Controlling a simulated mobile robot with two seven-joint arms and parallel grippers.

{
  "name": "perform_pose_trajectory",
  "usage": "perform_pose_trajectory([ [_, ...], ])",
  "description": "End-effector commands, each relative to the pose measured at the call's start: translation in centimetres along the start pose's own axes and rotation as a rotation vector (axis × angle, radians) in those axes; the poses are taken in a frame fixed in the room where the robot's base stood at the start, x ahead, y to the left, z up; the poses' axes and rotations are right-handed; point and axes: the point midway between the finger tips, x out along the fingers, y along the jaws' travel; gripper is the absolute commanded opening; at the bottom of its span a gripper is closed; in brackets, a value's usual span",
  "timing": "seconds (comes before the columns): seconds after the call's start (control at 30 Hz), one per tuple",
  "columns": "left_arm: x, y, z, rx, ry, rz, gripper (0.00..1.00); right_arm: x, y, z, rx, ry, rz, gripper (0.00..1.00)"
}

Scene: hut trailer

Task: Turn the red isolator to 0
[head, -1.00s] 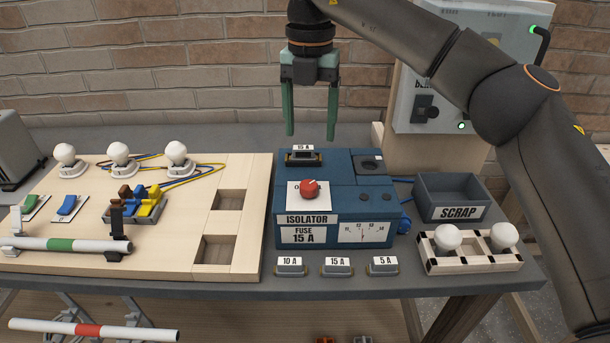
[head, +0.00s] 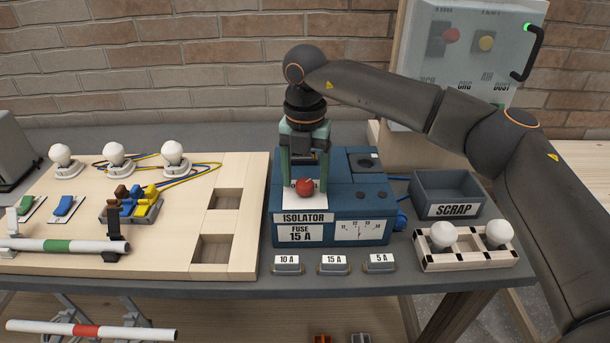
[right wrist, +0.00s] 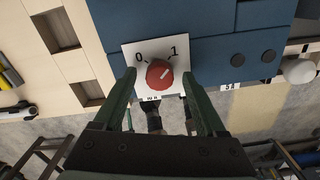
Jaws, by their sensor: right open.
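The red isolator knob (head: 304,187) sits on a white plate (head: 318,200) on top of the blue box (head: 348,205) labelled ISOLATOR. In the right wrist view the knob (right wrist: 160,74) has a pale pointer line aimed up and right, toward the 1; the 0 is at upper left. My right gripper (head: 304,192) points down over the plate, open, with one green finger on each side of the knob. Gaps show between knob and fingers in the wrist view. I cannot tell exactly how low the fingertips are. My left gripper is not in view.
Fuses labelled 10 A (head: 288,265), 15 A (head: 333,265) and 5 A (head: 379,264) lie in front of the box. A SCRAP bin (head: 428,184) and a bulb rack (head: 425,262) stand right. A wooden board (head: 180,250) with bulbs and switches lies left.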

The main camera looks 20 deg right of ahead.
Motion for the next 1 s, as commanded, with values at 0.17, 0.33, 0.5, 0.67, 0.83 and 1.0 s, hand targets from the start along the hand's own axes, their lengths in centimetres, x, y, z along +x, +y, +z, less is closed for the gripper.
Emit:
perform_pose_trajectory([
  [0.17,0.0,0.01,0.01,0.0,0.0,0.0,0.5,-0.03,0.0,-0.01,0.0,0.0,0.0,0.59],
  [0.33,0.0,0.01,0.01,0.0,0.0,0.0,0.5,-0.04,0.0,-0.01,0.0,0.0,0.0,0.4],
  [0.5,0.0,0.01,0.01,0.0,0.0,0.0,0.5,-0.05,0.0,-0.01,0.0,0.0,0.0,0.21],
  [0.67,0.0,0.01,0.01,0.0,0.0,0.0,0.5,-0.06,0.0,-0.01,0.0,0.0,-0.001,0.03],
  [0.83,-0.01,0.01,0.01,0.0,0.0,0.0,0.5,-0.07,-0.01,-0.01,0.0,0.0,-0.001,0.0],
  [1.0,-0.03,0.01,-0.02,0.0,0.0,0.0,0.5,-0.09,-0.01,-0.01,-0.013,0.0,-0.001,0.0],
])
